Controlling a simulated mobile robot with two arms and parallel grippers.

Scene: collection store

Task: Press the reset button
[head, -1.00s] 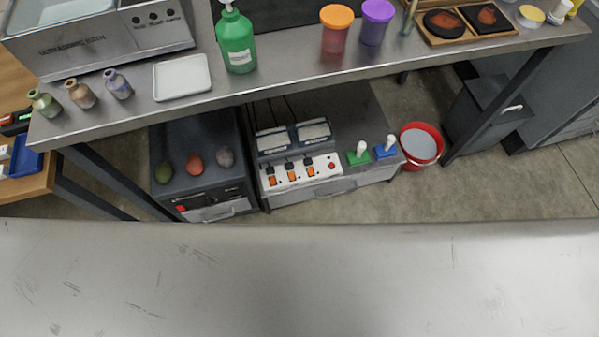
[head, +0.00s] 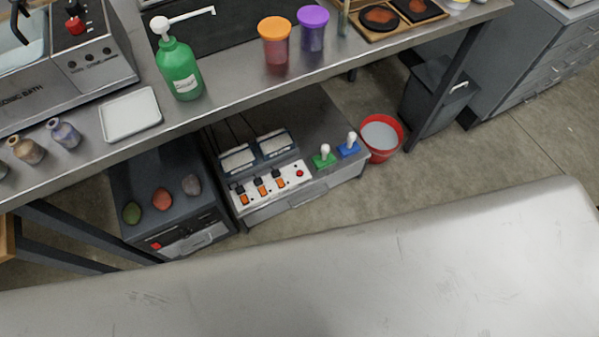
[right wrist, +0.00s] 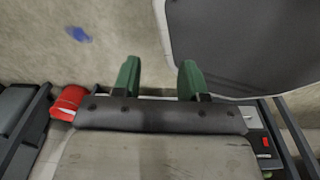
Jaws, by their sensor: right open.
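A small round red button (head: 299,173) sits at the right end of a white switch strip (head: 265,190) with several orange switches, on a low unit below the steel bench. I take it as the reset button, but its label is too small to read. Another red control (head: 155,245) is on the front of the dark box to its left. My right gripper (right wrist: 158,80) shows only in the right wrist view, with two green fingers apart and nothing between them. The round button is not clearly visible there. My left gripper is in neither view.
A grey-white surface (head: 420,255) spans the near foreground. The steel bench (head: 215,110) overhangs the low units and bears a green pump bottle (head: 180,70). A red bucket (head: 398,140) stands right of the units. Open floor (head: 480,155) lies farther right.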

